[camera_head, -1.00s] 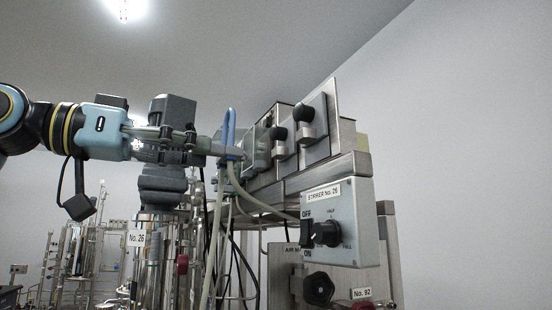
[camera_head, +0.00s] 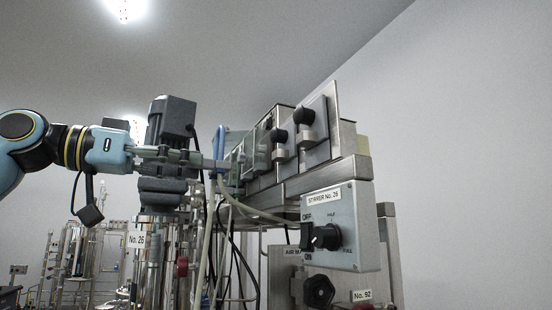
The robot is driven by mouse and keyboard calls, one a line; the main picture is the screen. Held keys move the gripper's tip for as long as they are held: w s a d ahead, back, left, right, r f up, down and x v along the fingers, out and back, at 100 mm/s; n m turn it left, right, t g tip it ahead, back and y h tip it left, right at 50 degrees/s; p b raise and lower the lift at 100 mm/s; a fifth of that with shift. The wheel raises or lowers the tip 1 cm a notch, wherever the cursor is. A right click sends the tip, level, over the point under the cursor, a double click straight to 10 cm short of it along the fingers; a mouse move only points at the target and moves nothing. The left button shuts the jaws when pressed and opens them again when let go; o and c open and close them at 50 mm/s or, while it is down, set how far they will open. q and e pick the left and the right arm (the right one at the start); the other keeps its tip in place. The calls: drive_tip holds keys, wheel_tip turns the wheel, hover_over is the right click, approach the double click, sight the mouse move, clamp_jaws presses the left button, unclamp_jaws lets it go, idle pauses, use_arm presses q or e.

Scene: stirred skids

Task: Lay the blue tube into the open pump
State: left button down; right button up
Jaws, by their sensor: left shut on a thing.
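My left gripper (camera_head: 221,164) reaches in from the left, its fingers shut on the blue tube (camera_head: 219,143). The tube stands up as a narrow loop at the fingertips, in front of the pump row. The pump nearest the gripper, at the left end of the row, looks like the open pump (camera_head: 236,162), with a greenish see-through part at its front. The tube shows just left of this pump. I cannot tell whether they touch. The fingertips partly hide the tube's lower part. My right gripper is not in view.
Other pumps with black knobs (camera_head: 304,117) continue to the right. Below them is a stirrer switch box (camera_head: 340,228). A dark grey motor (camera_head: 171,122) stands close behind my left gripper. Pale hoses (camera_head: 208,240) and black cables hang below the tube.

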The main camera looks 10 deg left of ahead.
use_arm(q)
drive_tip(key=shift+w+a+p, duration=0.15)
drive_tip(key=shift+w+a, duration=0.4)
drive_tip(key=shift+w, duration=0.25)
drive_tip(key=shift+w+a+p, duration=0.15)
drive_tip(key=shift+w+a, duration=0.4)
drive_tip(key=shift+w, duration=0.3)
drive_tip(key=shift+w+a+p, duration=0.15)
drive_tip(key=shift+w+a, duration=0.4)
drive_tip(key=shift+w, duration=0.25)
drive_tip(key=w+a, duration=0.1)
drive_tip(key=w, duration=0.1)
drive_tip(key=w+a, duration=0.1)
drive_tip(key=shift+w+a+p, duration=0.3)
drive_tip(key=shift+w+p, duration=0.1)
drive_tip(key=shift+d, duration=0.15)
drive_tip(key=shift+p+x, duration=0.55)
drive_tip(key=shift+x, duration=0.6)
drive_tip(key=shift+w+d+r, duration=0.1)
drive_tip(key=shift+p+x, duration=0.3)
drive_tip(key=shift+x, duration=0.5)
